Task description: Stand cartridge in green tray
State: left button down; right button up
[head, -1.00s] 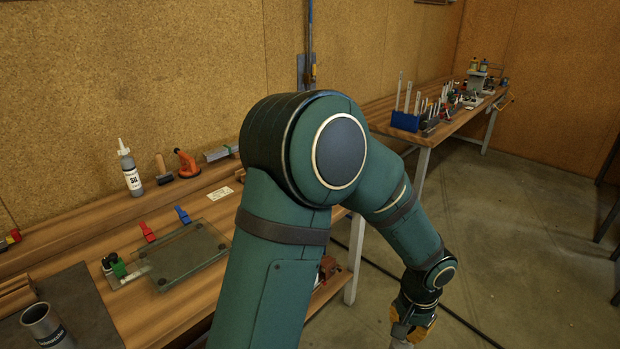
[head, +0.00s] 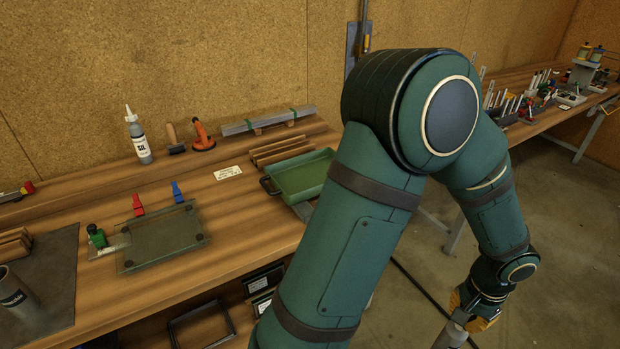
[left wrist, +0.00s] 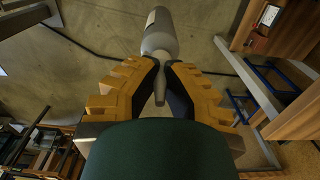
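The green tray (head: 312,181) lies on the wooden bench in the head view, left of my arm, which hides its right end. Its visible inside looks empty. My left gripper (head: 466,318) hangs low over the floor at the right of the head view, well away from the tray. In the left wrist view my left gripper (left wrist: 160,72) is shut on the cartridge (left wrist: 159,36), a grey cylinder whose tapered nozzle points back between the fingers. Part of the cartridge (head: 449,337) also shows below the gripper in the head view. My right gripper is not in view.
A bottle (head: 138,138), an orange-handled tool (head: 202,136) and wooden strips (head: 283,150) stand or lie behind the tray. A glass pane (head: 160,238) with red and blue clamps lies left of it. A grey tube (head: 17,299) is at lower left. Another bench stands far right.

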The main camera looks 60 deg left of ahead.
aim_at(293, 184)
jog(key=i+u, duration=0.15)
jog(key=u, duration=0.3)
jog(key=i+u, duration=0.1)
jog(key=u, duration=0.35)
